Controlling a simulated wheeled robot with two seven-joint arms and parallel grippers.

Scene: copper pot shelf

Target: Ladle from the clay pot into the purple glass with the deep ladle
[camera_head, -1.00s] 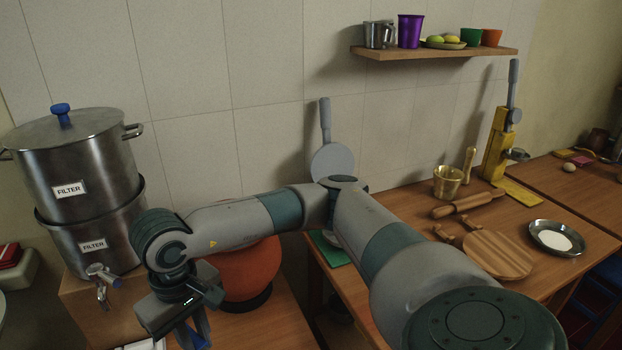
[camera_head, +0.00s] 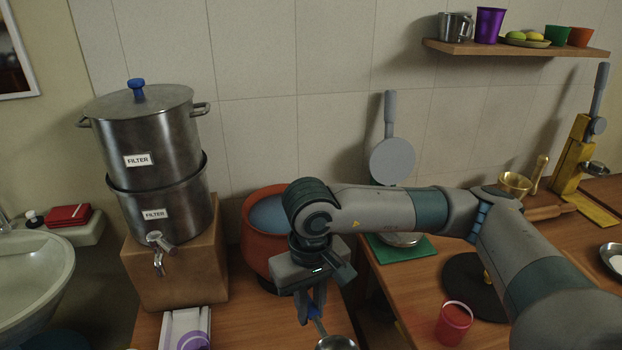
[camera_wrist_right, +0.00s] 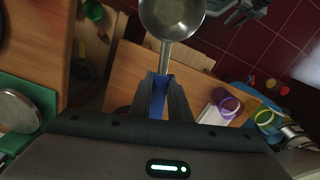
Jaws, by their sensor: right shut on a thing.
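My right gripper (camera_head: 312,304) is shut on the blue handle of the deep ladle, above the counter's front part. The ladle's round metal bowl (camera_head: 337,343) shows at the bottom edge of the head view, and in the wrist view its empty-looking bowl (camera_wrist_right: 172,14) points away from the jaws. The orange clay pot (camera_head: 257,240) stands behind the gripper with bluish liquid inside, partly hidden by my wrist. A grey part at the wrist view's top may be my left gripper.
A steel filter (camera_head: 155,165) with a tap stands on a wooden box left of the pot. A red cup (camera_head: 454,322) stands on the right table. A purple tumbler (camera_head: 489,25) stands on the wall shelf. A gap separates the two tables.

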